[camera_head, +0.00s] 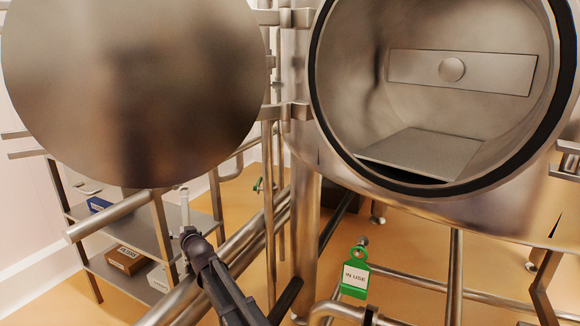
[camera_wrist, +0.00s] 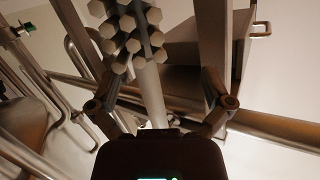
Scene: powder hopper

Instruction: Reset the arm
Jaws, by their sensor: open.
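My gripper (camera_wrist: 160,85) shows in the wrist view with its two fingers spread wide apart and nothing held between them. Beyond the fingers is a cluster of pale, hexagon-ended rods (camera_wrist: 128,25); its distance from the fingers is hard to tell. In the head view a dark, jointed arm-like part rises from the bottom edge, left of centre, but I cannot make out the fingers there.
The round hopper door (camera_head: 135,90) stands open at the left. The open hopper (camera_head: 450,115) at the right has a flat plate (camera_head: 420,152) inside. Pipes and a green "IN USE" tag (camera_head: 355,275) are below. A shelf rack (camera_head: 140,229) with boxes stands lower left.

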